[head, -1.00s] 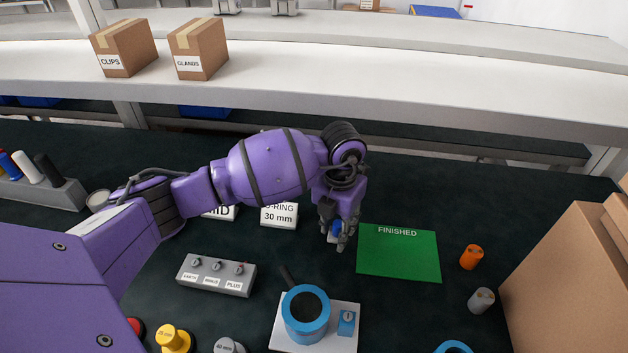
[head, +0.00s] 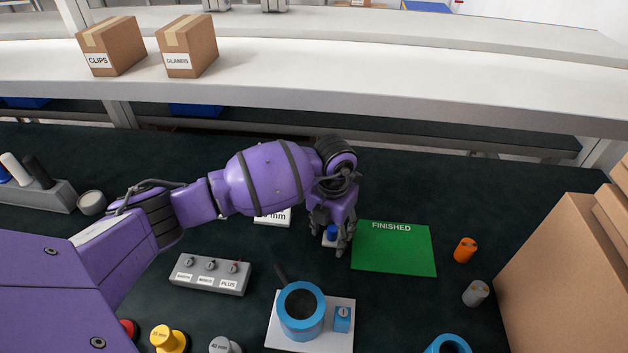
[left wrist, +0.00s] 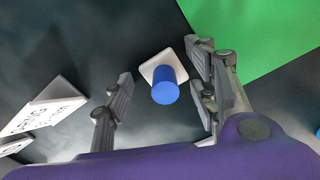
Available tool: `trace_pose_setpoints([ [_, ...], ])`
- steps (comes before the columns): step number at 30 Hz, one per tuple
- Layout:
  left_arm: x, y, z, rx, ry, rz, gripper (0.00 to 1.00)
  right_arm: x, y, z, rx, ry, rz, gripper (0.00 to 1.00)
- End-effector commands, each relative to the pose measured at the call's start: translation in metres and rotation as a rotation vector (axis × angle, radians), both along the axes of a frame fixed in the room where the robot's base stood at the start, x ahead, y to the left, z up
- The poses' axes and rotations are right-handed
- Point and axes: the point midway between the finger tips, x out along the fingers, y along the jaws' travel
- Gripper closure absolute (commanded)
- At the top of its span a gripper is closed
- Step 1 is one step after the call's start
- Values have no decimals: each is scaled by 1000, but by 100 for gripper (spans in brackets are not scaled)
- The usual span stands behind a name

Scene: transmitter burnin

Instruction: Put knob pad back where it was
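The knob pad, a white square plate with a blue cylindrical knob, shows in the left wrist view (left wrist: 164,88). In the head view it sits on the dark mat just left of the green FINISHED sheet (head: 331,233), partly hidden by my fingers. My left gripper (head: 332,240) is above and around it. In the left wrist view its fingers (left wrist: 160,70) are spread wide on both sides of the knob, with gaps, so it is open and holds nothing. My right gripper is not in view.
The green FINISHED sheet (head: 394,250) is empty. A white fixture (head: 345,340) with a blue ring stands in front, beside a grey terminal block (head: 209,276). An orange cylinder (head: 465,250) and a grey one (head: 476,293) stand near cardboard boxes (head: 560,270) at right.

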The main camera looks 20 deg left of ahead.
Motion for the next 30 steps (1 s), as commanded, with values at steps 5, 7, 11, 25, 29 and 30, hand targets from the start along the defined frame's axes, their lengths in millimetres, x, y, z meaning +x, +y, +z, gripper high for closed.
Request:
trace_pose_setpoints([
  [5, 2, -1, 2, 0, -4, -1, 47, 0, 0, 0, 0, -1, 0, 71],
  [7, 2, -1, 4, -1, -5, -1, 47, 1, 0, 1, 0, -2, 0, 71],
  [11, 3, -1, 18, -1, -7, -1, 47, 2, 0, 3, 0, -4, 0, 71],
  [25, 2, -1, 110, -1, -7, -2, 47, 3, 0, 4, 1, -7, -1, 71],
  [29, 2, -1, 122, 0, -5, -2, 47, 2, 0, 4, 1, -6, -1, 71],
  [30, 1, -1, 124, 0, -5, -1, 47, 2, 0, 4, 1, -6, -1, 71],
])
